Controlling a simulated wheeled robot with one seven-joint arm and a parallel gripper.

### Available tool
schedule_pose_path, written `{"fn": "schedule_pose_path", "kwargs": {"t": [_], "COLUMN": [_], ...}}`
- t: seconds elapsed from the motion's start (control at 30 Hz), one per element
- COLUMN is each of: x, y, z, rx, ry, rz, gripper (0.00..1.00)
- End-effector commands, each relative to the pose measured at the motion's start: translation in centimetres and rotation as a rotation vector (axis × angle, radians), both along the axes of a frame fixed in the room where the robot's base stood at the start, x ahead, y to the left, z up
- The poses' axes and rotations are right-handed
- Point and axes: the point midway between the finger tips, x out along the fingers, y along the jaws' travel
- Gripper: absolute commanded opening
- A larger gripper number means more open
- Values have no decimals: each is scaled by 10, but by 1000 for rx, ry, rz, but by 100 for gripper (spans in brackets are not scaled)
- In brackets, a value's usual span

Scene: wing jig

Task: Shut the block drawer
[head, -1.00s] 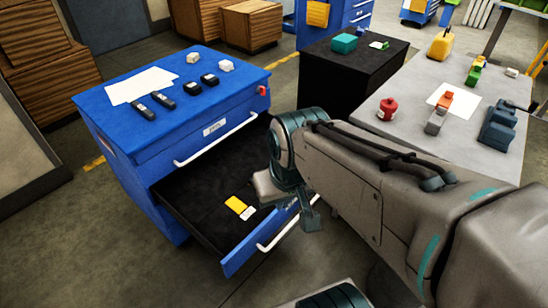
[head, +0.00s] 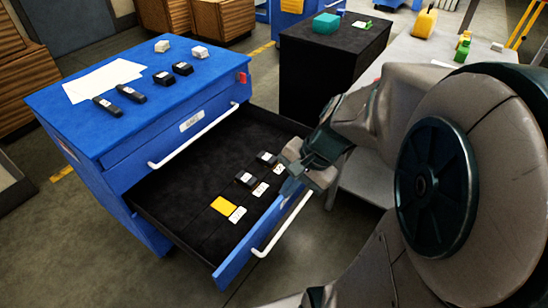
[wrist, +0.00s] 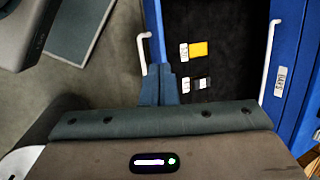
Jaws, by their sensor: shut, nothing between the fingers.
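The block drawer (head: 235,262) stands pulled out from the blue cabinet (head: 115,160), with a white bar handle (head: 283,225) on its blue front. In its black tray lie a yellow piece (head: 223,206), dark blocks (head: 245,179) and white labels. My gripper (head: 298,182) is at the drawer front's right end in the head view, partly hidden by my own arm. In the wrist view my shut, empty fingers (wrist: 167,75) overlap the drawer front (wrist: 152,25) beside its handle (wrist: 145,55). I cannot tell whether they touch it.
A closed upper drawer with a white handle (head: 193,137) is above. White sheets (head: 103,81) and small black and white items lie on the cabinet top. A black cabinet (head: 325,75) and a grey table (head: 400,48) stand right. Floor in front of the drawer is open.

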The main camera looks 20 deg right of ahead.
Motion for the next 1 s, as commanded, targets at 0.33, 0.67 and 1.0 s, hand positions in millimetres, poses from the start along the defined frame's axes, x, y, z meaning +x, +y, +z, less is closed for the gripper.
{"fn": "schedule_pose_path", "kwargs": {"t": [0.33,0.67,1.0], "x": [64,77,107], "y": [-97,-158,-134], "z": [-164,-222,-259], "rx": [501,694,697], "ry": [237,290,294], "rz": [-962,-1351,-1355], "gripper": [0,0,0]}}
